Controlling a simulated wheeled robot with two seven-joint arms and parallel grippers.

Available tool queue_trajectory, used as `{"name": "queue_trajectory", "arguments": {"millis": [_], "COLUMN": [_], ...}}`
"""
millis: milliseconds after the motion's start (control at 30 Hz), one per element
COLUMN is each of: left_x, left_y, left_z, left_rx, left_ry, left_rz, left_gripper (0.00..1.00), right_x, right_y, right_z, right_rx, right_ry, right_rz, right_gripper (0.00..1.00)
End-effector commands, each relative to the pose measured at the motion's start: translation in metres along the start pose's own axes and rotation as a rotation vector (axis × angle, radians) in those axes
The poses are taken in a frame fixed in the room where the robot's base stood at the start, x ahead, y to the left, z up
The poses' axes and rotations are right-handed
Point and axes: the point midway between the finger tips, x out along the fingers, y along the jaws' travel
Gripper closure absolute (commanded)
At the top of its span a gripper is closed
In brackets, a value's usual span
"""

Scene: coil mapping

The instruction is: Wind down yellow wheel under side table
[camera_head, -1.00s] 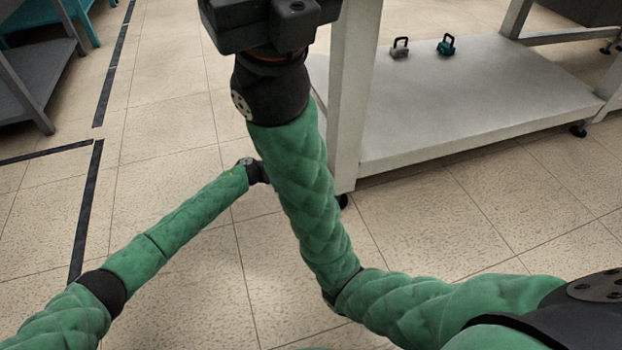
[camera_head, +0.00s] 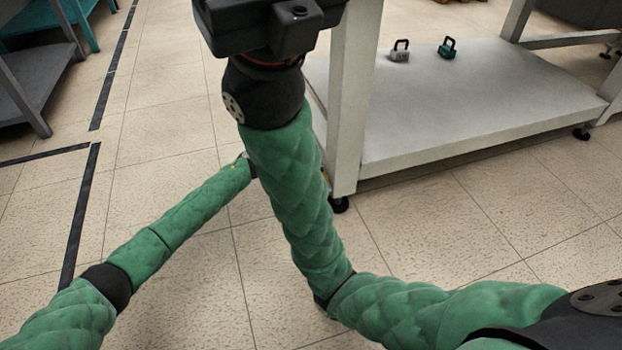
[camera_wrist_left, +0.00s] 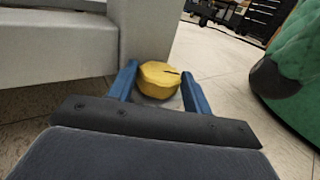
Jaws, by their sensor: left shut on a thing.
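The yellow wheel (camera_wrist_left: 158,80) shows in the left wrist view, at the foot of the side table's pale leg (camera_wrist_left: 147,30). My left gripper (camera_wrist_left: 161,88) has its two blue fingers on either side of the wheel and is shut on it. In the head view the left gripper and the yellow wheel are hidden behind my right arm. The side table (camera_head: 440,112) stands at the upper right of the head view. My right gripper's dark body (camera_head: 265,22) hangs at the top of the head view. Its fingers are out of frame.
Two small handled weights, one grey (camera_head: 400,52) and one teal (camera_head: 447,48), stand on the table's lower shelf. A dark caster (camera_head: 338,204) is under the near leg. My right arm crosses close to the left forearm in the head view. Tiled floor is open at left.

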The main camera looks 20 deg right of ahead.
Motion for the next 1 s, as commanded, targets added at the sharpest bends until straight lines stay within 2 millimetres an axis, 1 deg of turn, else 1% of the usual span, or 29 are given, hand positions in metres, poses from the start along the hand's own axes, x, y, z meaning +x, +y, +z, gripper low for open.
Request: {"name": "queue_trajectory", "arguments": {"millis": [633,667,700,1000], "left_x": [-0.001,-0.001,-0.001,-0.0014], "left_y": [0.0004,0.0004,0.0004,0.0005], "left_z": [-0.0006,-0.0006,-0.0005,0.0004], "left_rx": [-0.001,-0.001,-0.001,0.0], "left_ry": [0.001,0.001,0.001,0.0], "left_rz": [-0.012,-0.012,-0.012,-0.013], "left_gripper": [0.73,0.48,0.41,0.41], "right_x": [-0.0014,-0.0014,-0.0014,-0.0005], "right_y": [-0.0006,-0.0006,-0.0005,0.0], "right_z": [-0.0024,-0.0024,-0.0024,-0.0018], "right_rx": [0.002,0.002,0.002,0.001], "right_ry": [0.007,0.007,0.007,0.007], "right_rz": [0.003,0.003,0.003,0.003], "right_gripper": [0.64,0.64,0.64,0.64]}}
